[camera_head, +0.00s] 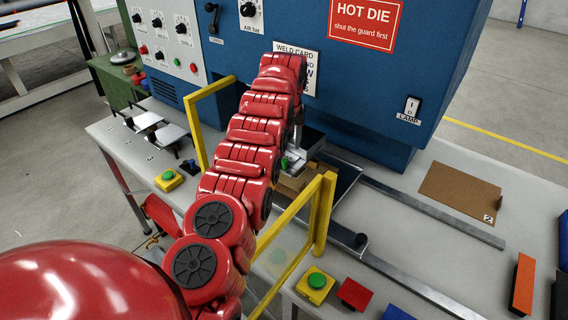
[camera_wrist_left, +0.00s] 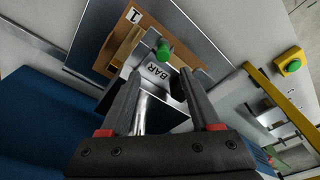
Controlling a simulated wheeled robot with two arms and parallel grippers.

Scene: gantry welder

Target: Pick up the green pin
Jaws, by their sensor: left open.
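The green pin (camera_head: 284,163) is small and partly hidden in the head view, just below the end of my red left arm. In the left wrist view its rounded green head (camera_wrist_left: 163,53) shows beside a metal block labelled BAR (camera_wrist_left: 158,72). My left gripper (camera_wrist_left: 160,84) is open, its two dark fingers pointing toward the block and pin. The pin is just beyond the fingertips, and nothing is clearly held. In the head view the left gripper (camera_head: 294,150) is mostly hidden behind the arm. My right gripper is in neither view.
The blue machine (camera_head: 360,75) rises close behind the arm. A yellow-framed guard (camera_head: 322,215) stands in front on the right, another yellow frame (camera_head: 196,118) on the left. A brown plate marked 1 (camera_wrist_left: 120,45) lies beside the pin. Green buttons (camera_head: 316,281) sit on the table.

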